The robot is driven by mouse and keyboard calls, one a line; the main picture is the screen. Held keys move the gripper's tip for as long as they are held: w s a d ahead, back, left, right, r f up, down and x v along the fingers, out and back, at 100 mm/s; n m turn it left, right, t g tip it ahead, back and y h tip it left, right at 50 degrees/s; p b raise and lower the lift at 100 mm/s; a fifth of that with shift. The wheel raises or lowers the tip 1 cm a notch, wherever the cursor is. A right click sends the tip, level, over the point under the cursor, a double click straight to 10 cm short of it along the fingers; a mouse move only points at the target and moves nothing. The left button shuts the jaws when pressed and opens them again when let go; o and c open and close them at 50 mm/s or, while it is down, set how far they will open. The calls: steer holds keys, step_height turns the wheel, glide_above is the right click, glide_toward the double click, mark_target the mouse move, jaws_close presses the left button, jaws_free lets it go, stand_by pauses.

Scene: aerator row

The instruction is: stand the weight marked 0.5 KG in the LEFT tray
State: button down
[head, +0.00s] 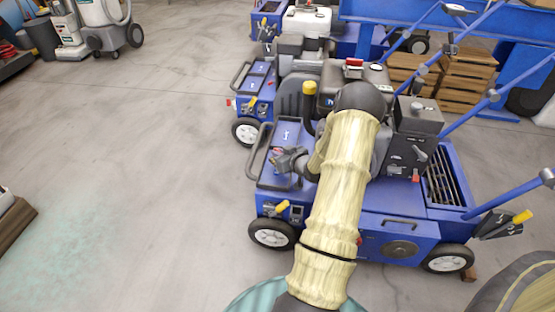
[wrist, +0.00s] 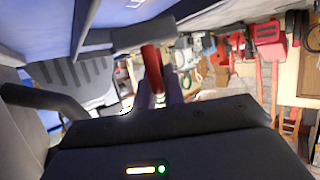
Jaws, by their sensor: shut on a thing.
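My gripper (head: 283,160) is over the left end of the nearest blue aerator (head: 405,228), close to its dark loop handle (head: 262,150). In the wrist view my gripper (wrist: 160,98) is shut on a slim red piece (wrist: 152,68), which meets a dark grey bar (wrist: 144,35) above it. I cannot tell whether the red piece is a part of the machine or a loose thing. No 0.5 KG marking can be read in either view, and I cannot make out a weight or the left tray. My sleeved arm hides the middle of the aerator.
A second blue aerator (head: 258,85) stands just behind the nearest one. Wooden crates (head: 465,75) are at the back right. A grey and white machine (head: 100,20) stands at the far left. The concrete floor (head: 140,130) to the left is mostly clear.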

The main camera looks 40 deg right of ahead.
steer(key=f+b, duration=0.1)
steer(key=w+f+b, duration=0.1)
steer(key=shift+w+f+b, duration=0.15)
steer(key=shift+f+b, duration=0.05)
steer(key=shift+b, duration=0.1)
steer(key=shift+f+b, duration=0.35)
steer(key=shift+f, duration=0.1)
steer(key=shift+f, duration=0.2)
steer(key=c, duration=1.5)
jaws_free()
steer(key=shift+s+r+p, duration=0.35)
steer(key=shift+s+r, duration=0.05)
steer(key=shift+s, duration=0.1)
steer(key=p+v, duration=0.4)
steer(key=v, duration=0.7)
steer(key=shift+f+p, duration=0.1)
steer(key=shift+p, duration=0.25)
